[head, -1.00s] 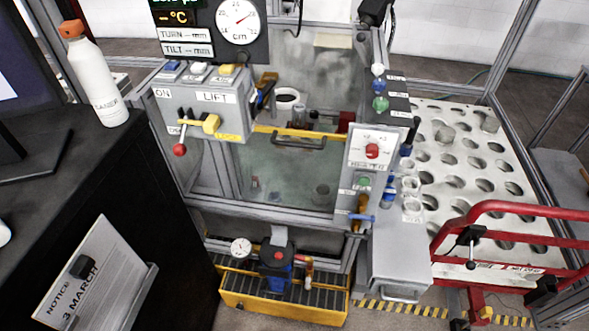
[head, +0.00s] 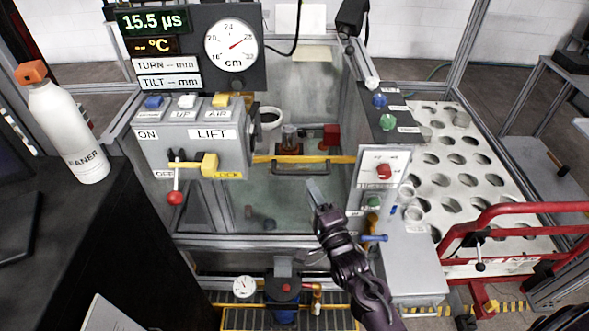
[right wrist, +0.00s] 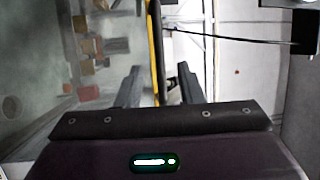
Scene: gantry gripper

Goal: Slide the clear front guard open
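The clear front guard (head: 275,205) is a see-through panel across the front of the machine. A yellow bar (head: 262,159) runs along its top edge, with a dark handle (head: 300,168) at its middle. My right gripper (head: 315,190) is in front of the panel, a little below and right of the handle. In the right wrist view my right gripper (right wrist: 159,85) has its fingers apart, with the yellow bar (right wrist: 155,50) showing between and beyond them. I cannot tell whether it touches the handle. My left gripper is out of view.
The grey control box (head: 195,145) with a red-knobbed lever (head: 175,198) stands left of the guard. A switch panel (head: 383,170) and blue handle (head: 375,238) are on the right. A white bottle (head: 68,130) stands on the dark cabinet. A red rail (head: 520,210) is further right.

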